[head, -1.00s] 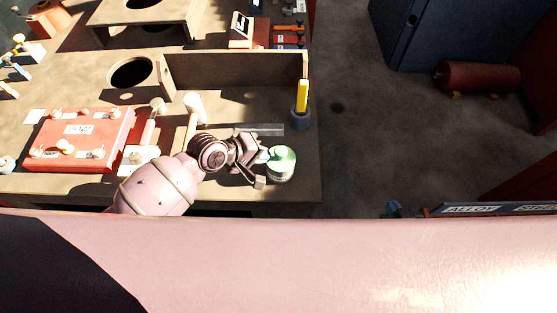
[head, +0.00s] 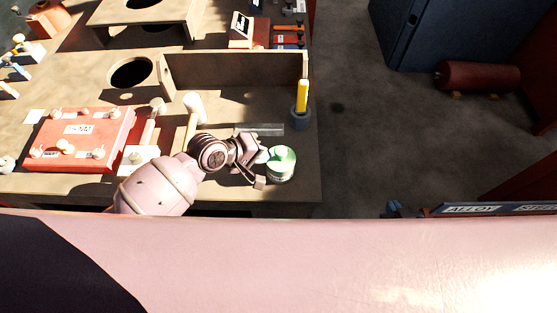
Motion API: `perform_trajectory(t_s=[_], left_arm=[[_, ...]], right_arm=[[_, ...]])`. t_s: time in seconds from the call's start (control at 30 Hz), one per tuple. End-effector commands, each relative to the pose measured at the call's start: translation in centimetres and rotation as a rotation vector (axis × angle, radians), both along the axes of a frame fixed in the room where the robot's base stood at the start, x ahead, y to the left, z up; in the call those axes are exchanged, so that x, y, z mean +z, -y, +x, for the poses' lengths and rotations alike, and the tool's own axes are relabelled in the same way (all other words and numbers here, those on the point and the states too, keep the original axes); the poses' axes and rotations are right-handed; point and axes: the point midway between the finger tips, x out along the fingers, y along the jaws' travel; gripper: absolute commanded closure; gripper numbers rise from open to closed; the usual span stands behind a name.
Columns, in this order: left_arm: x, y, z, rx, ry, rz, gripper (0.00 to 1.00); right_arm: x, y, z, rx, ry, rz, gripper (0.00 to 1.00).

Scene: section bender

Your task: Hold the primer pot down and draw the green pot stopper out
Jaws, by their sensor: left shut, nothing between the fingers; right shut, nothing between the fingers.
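The primer pot (head: 281,177) is a small pale pot near the right front corner of the bench. A green round top (head: 281,158), which looks like the stopper, sits on it. The pot stands upright. My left gripper (head: 260,162) is just left of the pot, shut and empty, very close to its side; I cannot tell whether it touches. My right gripper does not show.
A dark cup with a yellow stick (head: 302,97) stands behind the pot. A red box (head: 78,140) with pale knobs lies at left. A low wooden wall (head: 232,74) runs behind. The bench's right edge is close to the pot. My pink arm fills the foreground.

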Motion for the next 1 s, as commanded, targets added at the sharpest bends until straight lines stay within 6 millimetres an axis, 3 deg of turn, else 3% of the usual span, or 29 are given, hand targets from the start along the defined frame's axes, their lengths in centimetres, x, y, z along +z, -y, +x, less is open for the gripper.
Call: perform_trajectory(t_s=[0.73,1.0], left_arm=[[-0.40,0.01,-0.02,0.000,0.000,0.000,1.00],[0.57,0.01,0.03,0.000,0.002,0.000,1.00]], right_arm=[[-0.38,0.05,-0.24,-0.001,-0.007,0.000,1.00],[0.54,0.06,-0.21,-0.001,-0.006,-0.001,1.00]])
